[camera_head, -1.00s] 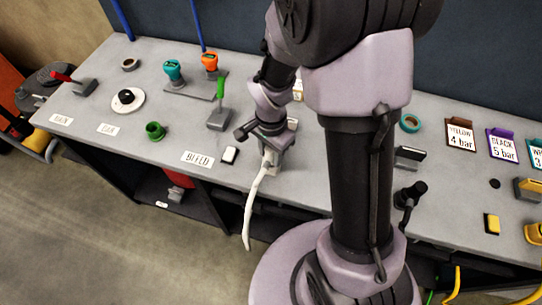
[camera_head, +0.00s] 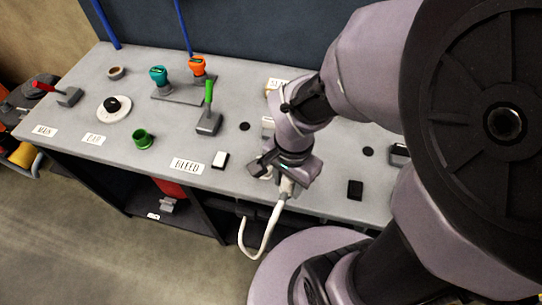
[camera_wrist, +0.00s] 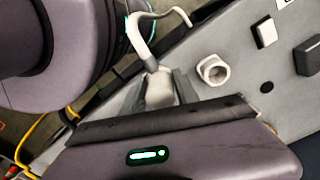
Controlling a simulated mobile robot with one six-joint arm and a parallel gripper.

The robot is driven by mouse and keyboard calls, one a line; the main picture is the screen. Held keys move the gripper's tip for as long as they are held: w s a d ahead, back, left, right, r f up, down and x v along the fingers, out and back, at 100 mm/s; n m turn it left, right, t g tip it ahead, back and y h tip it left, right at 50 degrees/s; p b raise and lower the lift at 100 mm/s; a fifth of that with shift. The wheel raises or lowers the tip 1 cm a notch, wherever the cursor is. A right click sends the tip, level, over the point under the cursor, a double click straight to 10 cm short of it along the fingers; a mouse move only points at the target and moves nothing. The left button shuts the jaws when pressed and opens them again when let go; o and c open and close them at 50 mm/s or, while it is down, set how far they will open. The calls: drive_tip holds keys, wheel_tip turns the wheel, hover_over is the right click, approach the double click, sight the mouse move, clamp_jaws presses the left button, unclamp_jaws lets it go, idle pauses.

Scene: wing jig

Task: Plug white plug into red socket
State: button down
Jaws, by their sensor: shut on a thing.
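My gripper (camera_wrist: 160,95) is shut on the white plug (camera_wrist: 159,88), which sits between its two fingers in the wrist view. A thick white cable (camera_wrist: 140,38) runs from a grey collar at the plug's end. In the head view my gripper (camera_head: 280,172) is near the bench's front edge, and the plug is mostly hidden by it. The cable (camera_head: 270,239) loops down past the bench edge there. I cannot make out a red socket in either view.
A white ring-shaped fitting (camera_wrist: 213,70) stands on the bench beside the plug. My arm hides much of the bench's right side.

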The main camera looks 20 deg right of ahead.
drive_tip(key=s+f+b, duration=0.1)
drive_tip(key=b, duration=0.2)
drive_tip(key=shift+s, duration=0.15)
drive_tip(key=s+r, duration=0.1)
drive_tip(key=s+r+p, duration=0.1)
drive_tip(key=r, duration=0.1)
drive_tip(key=s+r, duration=0.1)
drive_tip(key=shift+d+r+p, duration=0.15)
drive_tip(key=shift+d+p, duration=0.1)
drive_tip(key=shift+p, duration=0.15)
drive_tip(key=shift+w, duration=0.1)
